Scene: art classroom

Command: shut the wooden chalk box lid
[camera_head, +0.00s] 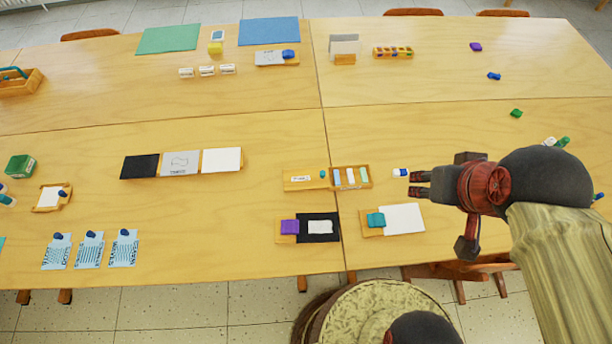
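The wooden chalk box (369,184) is on the near part of the table, right of the middle. It is open at the top, with white, blue and green chalk sticks showing inside. Its wooden lid (294,186) extends flat to the left of the box, with a white label and a small teal knob (323,174). How the lid joins the box is too small to tell. My gripper (411,184) is right of the box, pointing left. Its two dark fingers look apart, with nothing visible between them. It appears clear of both box and lid.
A white and blue eraser (400,172) lies between the box and my fingertips. Bare table lies left of the lid, before the black card (140,167).

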